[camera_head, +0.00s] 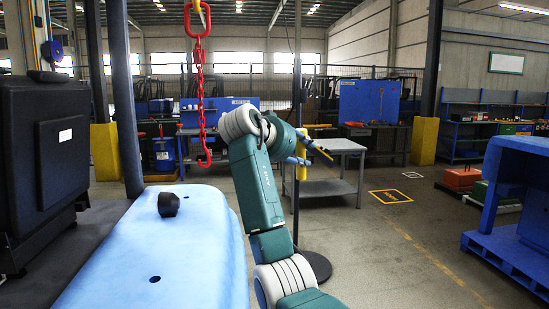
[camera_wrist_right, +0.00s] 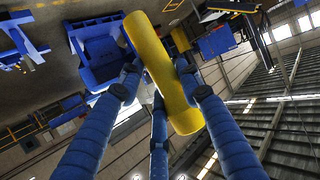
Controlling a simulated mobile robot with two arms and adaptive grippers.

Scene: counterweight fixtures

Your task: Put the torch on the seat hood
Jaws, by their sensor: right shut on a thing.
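The torch appears to be the yellow cylinder (camera_wrist_right: 158,65) held between the blue fingers of my right gripper (camera_wrist_right: 160,82) in the right wrist view. The torch lies slanted across the fingers, with both ends sticking out. In the head view, my right gripper (camera_head: 301,151) is raised beyond my bent arm, with the yellow torch (camera_head: 302,142) showing upright in it. The light-blue rounded cover (camera_head: 150,245) at lower left seems to be the seat hood; the gripper is well apart from it, to its right. My left gripper is not in view.
A small black part (camera_head: 168,204) stands on the light-blue cover. A red chain with a hook (camera_head: 201,110) hangs behind it. A black cabinet (camera_head: 50,160) stands left. A grey table (camera_head: 335,147) and a blue fixture (camera_head: 510,215) stand at right, with open floor between.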

